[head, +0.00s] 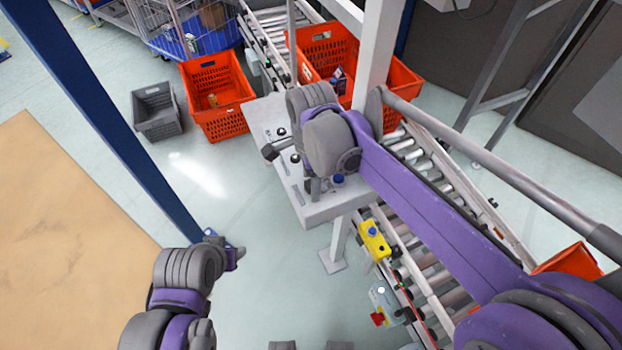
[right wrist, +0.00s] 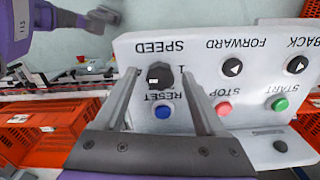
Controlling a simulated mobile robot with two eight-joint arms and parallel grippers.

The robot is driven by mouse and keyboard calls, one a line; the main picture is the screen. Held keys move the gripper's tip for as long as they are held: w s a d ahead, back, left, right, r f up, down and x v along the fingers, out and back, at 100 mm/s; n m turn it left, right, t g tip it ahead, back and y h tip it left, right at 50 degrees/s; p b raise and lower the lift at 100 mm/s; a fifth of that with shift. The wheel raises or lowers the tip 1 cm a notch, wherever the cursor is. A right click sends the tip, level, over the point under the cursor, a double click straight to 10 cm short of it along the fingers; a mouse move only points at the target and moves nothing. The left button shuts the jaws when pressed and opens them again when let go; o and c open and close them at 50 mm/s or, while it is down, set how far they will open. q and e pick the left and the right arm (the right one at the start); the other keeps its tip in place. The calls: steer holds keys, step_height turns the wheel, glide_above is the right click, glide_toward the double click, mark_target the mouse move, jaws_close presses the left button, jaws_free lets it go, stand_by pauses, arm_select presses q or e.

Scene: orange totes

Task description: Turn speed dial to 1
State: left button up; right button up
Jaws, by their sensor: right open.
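The grey-white control panel (right wrist: 135,45) appears upside down in the right wrist view. Its black speed dial (right wrist: 160,75) has a small white mark, and a "1" is printed just right of it. My right gripper (right wrist: 159,73) is open, with one finger on each side of the dial; contact cannot be told. In the head view the panel (head: 322,208) is partly covered by my right wrist, which hides the dial. My left gripper (head: 226,249) is at lower left, away from the panel; its jaws are too unclear to read.
The blue reset button (right wrist: 162,111) sits close to the dial, between the fingers. The red stop button (right wrist: 223,108) and green start button (right wrist: 280,104) lie right. A roller conveyor (head: 425,160) runs beside the panel. An orange tote (head: 228,122) and grey crate (head: 157,118) stand on the floor.

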steer(key=shift+c, duration=0.4)
jaws_close()
